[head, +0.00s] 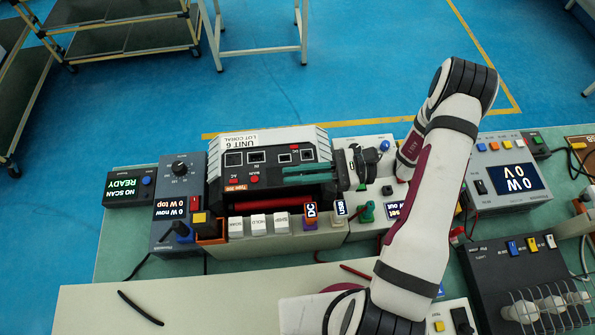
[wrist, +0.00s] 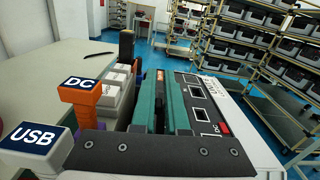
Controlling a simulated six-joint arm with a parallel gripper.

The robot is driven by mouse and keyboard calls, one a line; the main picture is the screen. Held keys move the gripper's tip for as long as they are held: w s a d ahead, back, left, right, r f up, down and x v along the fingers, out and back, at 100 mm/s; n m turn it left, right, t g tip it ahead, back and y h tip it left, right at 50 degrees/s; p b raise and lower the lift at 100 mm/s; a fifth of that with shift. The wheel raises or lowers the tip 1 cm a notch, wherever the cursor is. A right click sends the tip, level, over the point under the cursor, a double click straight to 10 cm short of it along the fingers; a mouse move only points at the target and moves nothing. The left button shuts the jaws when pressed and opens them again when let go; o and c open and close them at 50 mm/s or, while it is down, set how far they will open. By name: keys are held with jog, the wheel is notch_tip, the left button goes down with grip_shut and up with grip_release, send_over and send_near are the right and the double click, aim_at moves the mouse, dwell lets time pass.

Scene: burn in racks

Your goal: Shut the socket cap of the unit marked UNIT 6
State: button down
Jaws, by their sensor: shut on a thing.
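The unit marked UNIT 6 (head: 225,172) is a black box with a white label, seated in the rack in the middle of the head view. Its socket face, with several sockets and red AC and DC marks, also shows in the wrist view (wrist: 212,100). My gripper (head: 285,176) reaches in from the right, its green fingers lying low across the unit's face beside the socket row. In the wrist view my gripper (wrist: 160,84) has its fingers close together on a thin dark piece, apparently the socket cap. The fingers hide most of it, so its angle cannot be told.
Plugs marked DC (head: 310,212) and USB (head: 340,209) stand at the rack's front right, close by my gripper. White keys (head: 259,224) line the front. Meter boxes (head: 179,205) flank the rack. The pale front bench (head: 200,305) is mostly clear.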

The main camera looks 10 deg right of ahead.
jog(key=shift+w+m, duration=0.15)
jog(key=shift+m, duration=0.15)
jog(key=w+m, duration=0.1)
jog(key=m, duration=0.1)
jog(key=w+m, duration=0.1)
jog(key=m, duration=0.1)
jog(key=shift+f+m, duration=0.15)
jog(key=shift+m, duration=0.25)
jog(key=m, duration=0.1)
jog(key=w+f+m, duration=0.1)
jog(key=m, duration=0.1)
jog(key=w+m, duration=0.1)
jog(key=m, duration=0.1)
jog(key=shift+f, duration=0.15)
jog(key=shift+m, duration=0.3)
jog(key=c, duration=1)
grip_release()
jog(key=d, duration=1.6)
